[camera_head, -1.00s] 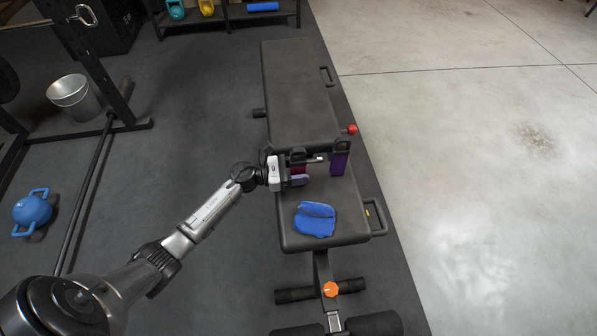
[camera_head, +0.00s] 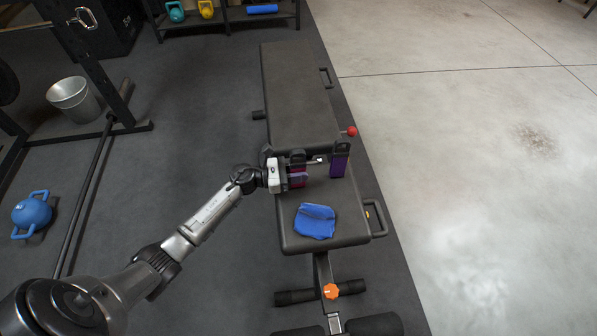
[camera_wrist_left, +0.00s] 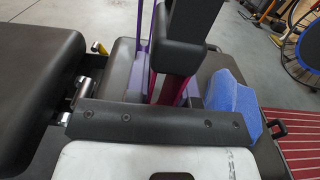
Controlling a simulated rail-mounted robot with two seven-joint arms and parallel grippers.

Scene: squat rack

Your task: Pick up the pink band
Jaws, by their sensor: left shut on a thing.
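The pink band (camera_head: 296,183) stands upright on the bench seat, partly hidden by my gripper. In the left wrist view only narrow strips of the pink band (camera_wrist_left: 172,88) show beside and below a dark finger. My left gripper (camera_head: 299,170) reaches in from the left over the seat and is shut on the pink band. I cannot tell whether the band touches the seat. My right gripper is not in view.
A purple band (camera_head: 339,163) stands to the right of my gripper. A folded blue cloth (camera_head: 314,221) lies on the front of the bench seat (camera_head: 352,225). The backrest (camera_head: 298,95) extends behind. A blue kettlebell (camera_head: 32,213) is on the floor.

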